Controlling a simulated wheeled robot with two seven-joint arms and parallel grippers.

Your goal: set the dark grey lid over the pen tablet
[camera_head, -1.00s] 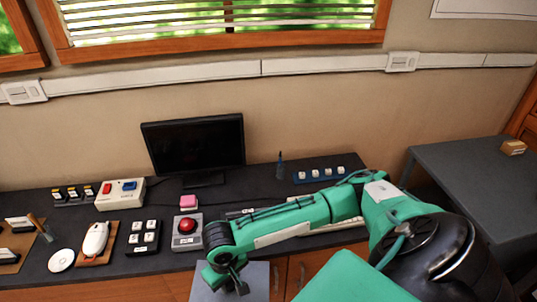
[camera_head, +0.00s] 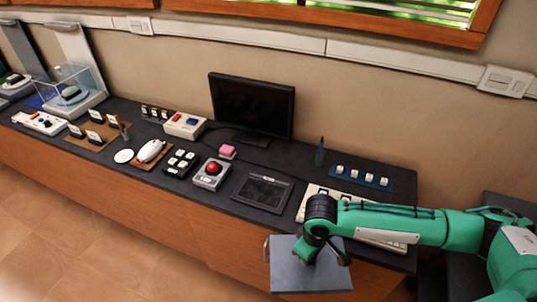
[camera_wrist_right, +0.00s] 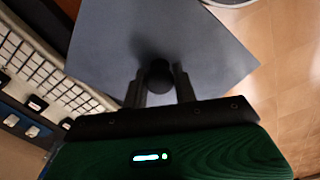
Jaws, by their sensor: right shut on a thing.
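The dark grey lid (camera_head: 288,279) is a flat plate held by my right gripper (camera_head: 318,252), in front of the desk's front edge. In the right wrist view, the two fingers (camera_wrist_right: 160,88) are shut on a dark round knob (camera_wrist_right: 160,76) on the lid, which also shows there (camera_wrist_right: 105,45). The pen tablet (camera_head: 262,191) lies flat on the desk, left of the keyboard, uncovered. My right gripper and the lid are to the right of the tablet and nearer the front. My left gripper is not in view.
A white keyboard (camera_head: 312,199) lies right of the tablet, partly behind my arm. A red-button box (camera_head: 212,173) stands left of it. A monitor (camera_head: 252,105), pen (camera_head: 320,152) and blue key strip (camera_head: 362,176) stand behind. The desk (camera_head: 225,197) ends just before the tablet.

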